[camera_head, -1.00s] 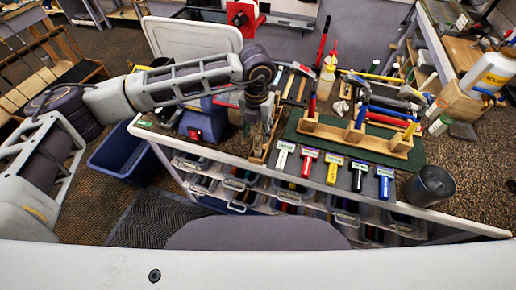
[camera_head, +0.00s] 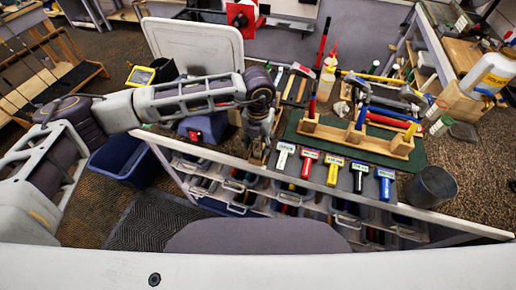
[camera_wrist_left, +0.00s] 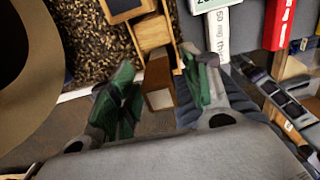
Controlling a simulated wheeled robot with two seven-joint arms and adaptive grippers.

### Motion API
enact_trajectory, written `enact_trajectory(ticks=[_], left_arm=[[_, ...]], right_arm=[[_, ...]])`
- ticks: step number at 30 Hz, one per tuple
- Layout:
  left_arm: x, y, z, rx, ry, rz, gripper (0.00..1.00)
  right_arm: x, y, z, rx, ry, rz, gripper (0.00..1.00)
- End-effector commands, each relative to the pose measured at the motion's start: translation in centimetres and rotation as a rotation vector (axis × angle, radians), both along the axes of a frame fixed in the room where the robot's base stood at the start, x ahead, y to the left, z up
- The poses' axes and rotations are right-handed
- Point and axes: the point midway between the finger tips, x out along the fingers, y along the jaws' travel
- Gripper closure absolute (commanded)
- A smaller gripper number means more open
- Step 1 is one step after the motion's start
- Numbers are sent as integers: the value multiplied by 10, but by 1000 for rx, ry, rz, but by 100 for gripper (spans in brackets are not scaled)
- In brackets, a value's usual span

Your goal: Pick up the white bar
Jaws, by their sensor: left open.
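The white bar (camera_head: 284,154) is the leftmost of a row of coloured T-shaped bars along the front edge of the workbench. In the left wrist view the white bar (camera_wrist_left: 220,36) lies at the upper right, with dark print on its shaft and a green label on its head. My left gripper (camera_head: 261,142) is just left of the white bar in the head view, pointing down. In the wrist view its two green-padded fingers are apart, with a gap between them (camera_wrist_left: 158,92) and nothing held. The white bar lies beyond the right finger, outside the gap. My right gripper is not seen.
The red bar (camera_head: 308,161) lies right of the white bar, followed by yellow, black and blue ones. A wooden rack (camera_head: 355,135) on a green mat stands behind them. A dark cup (camera_head: 431,186) stands at the bench's right. A wooden piece (camera_wrist_left: 158,84) shows between my fingers.

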Motion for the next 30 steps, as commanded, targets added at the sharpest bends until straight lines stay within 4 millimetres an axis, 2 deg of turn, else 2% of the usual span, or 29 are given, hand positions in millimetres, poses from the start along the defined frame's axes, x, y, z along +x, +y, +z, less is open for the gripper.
enact_trajectory(ticks=[3, 17, 27, 30], left_arm=[[0, 0, -6, 0, 0, 0, 52], [0, 0, -6, 0, 0, -1, 52], [0, 0, -6, 0, 0, -1, 96], [0, 0, -5, -1, 0, -1, 98]], right_arm=[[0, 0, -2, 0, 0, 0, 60], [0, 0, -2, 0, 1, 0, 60], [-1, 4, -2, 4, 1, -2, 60], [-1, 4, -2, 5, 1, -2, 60]])
